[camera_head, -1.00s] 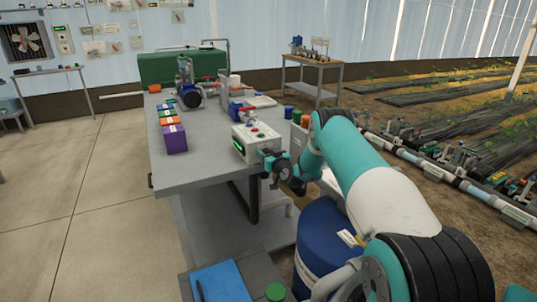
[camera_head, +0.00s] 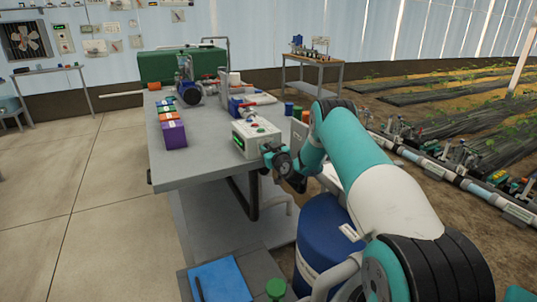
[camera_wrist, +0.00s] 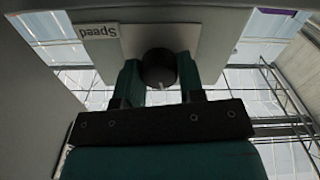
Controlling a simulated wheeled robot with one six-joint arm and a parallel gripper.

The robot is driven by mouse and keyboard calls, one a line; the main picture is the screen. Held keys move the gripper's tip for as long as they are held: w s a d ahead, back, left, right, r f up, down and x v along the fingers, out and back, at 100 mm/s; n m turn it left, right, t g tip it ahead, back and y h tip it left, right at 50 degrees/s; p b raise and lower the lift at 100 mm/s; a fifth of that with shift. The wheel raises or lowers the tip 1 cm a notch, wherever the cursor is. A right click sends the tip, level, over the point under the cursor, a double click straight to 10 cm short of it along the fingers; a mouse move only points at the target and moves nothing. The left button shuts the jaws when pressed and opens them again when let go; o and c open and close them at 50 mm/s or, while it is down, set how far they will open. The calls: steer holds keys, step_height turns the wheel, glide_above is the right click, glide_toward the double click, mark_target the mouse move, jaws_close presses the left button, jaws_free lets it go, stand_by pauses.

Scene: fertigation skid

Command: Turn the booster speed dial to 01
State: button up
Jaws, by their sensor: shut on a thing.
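The control box (camera_head: 258,139) is pale, with buttons on top and a green display (camera_head: 239,144) on its front left face. It stands near the right edge of the grey bench. My gripper (camera_head: 267,152) is at the box's near right side. In the wrist view, the dark round dial (camera_wrist: 158,66) sits on a pale panel between the two teal fingers of my gripper (camera_wrist: 159,74), which are shut on it. A short white mark (camera_wrist: 161,86) shows on the dial's lower edge. A "Speed" label (camera_wrist: 99,31) appears upside down beside it. The display's digits are too small to read.
The grey bench (camera_head: 205,170) holds a row of coloured boxes (camera_head: 173,134) left of the control box and a pump (camera_head: 189,94) behind. A blue barrel (camera_head: 325,235) stands below my arm. The floor (camera_head: 85,190) left of the bench is clear.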

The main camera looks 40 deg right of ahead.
steer(key=n+b, duration=0.2)
steer(key=b, duration=0.2)
steer(key=f+n+b, duration=0.1)
steer(key=n+b, duration=0.2)
steer(key=b, duration=0.2)
steer(key=shift+a+n, duration=0.15)
steer(key=shift+n, duration=0.15)
steer(key=n+b, duration=0.3)
steer(key=b, duration=0.3)
steer(key=shift+r, duration=0.15)
steer(key=shift+r+n+b, duration=0.15)
steer(key=shift+n+b, duration=0.55)
steer(key=shift+b, duration=0.35)
steer(key=shift+r, duration=0.1)
steer(key=o, duration=0.9)
steer(key=shift+s, duration=0.1)
